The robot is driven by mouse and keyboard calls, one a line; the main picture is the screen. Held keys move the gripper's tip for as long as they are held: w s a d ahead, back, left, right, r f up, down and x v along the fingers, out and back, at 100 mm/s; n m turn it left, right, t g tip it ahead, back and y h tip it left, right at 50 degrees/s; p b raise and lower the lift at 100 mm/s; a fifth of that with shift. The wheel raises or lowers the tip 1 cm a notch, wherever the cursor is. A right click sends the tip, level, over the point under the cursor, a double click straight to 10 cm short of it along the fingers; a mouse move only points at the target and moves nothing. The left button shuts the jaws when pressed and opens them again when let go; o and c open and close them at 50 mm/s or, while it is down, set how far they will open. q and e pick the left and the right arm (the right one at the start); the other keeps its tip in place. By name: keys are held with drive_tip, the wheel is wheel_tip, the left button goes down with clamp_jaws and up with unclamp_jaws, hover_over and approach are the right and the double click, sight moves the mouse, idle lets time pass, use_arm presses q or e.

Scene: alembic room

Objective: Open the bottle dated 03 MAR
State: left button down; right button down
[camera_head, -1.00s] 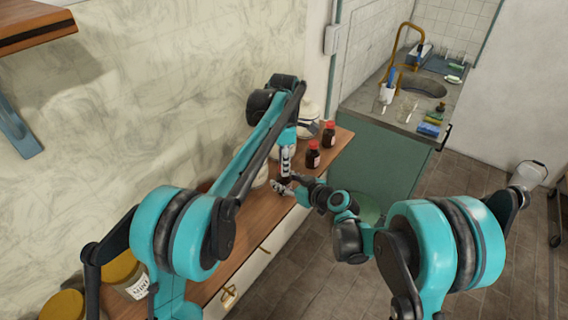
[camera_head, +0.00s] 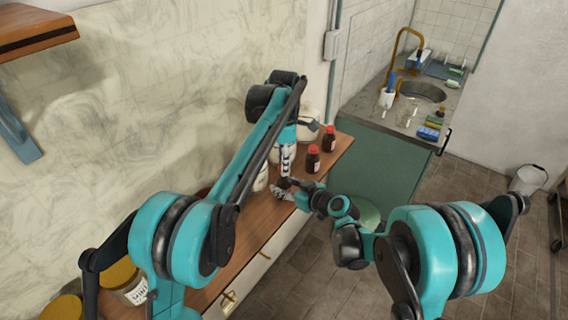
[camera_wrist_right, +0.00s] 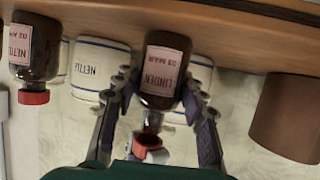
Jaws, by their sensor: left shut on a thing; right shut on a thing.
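The dark brown bottle labelled LINDEN, 03 MAR (camera_wrist_right: 162,65), appears upside down in the right wrist view, close to the wooden top. My right gripper (camera_wrist_right: 160,82) is shut around its body, one finger on each side. A red cap (camera_wrist_right: 150,142) shows at the neck end; I cannot tell whether it is still seated. In the head view my left gripper (camera_head: 285,174) reaches down from above and is shut at the bottle's top, hiding the cap there. My right gripper (camera_head: 285,191) comes in low from the right. The bottle (camera_head: 284,183) is mostly hidden there.
Two red-capped brown bottles (camera_head: 313,159) (camera_head: 329,139) stand to the right on the wooden counter (camera_head: 262,226). A NETTLE bottle (camera_wrist_right: 36,48), a white NETTLE jar (camera_wrist_right: 98,70) and a brown container (camera_wrist_right: 290,115) flank the grippers. Yellow-lidded jars (camera_head: 118,274) stand at the near left.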

use_arm(q)
drive_tip(key=shift+r, duration=2)
use_arm(e)
drive_tip(key=c, duration=0.8)
unclamp_jaws()
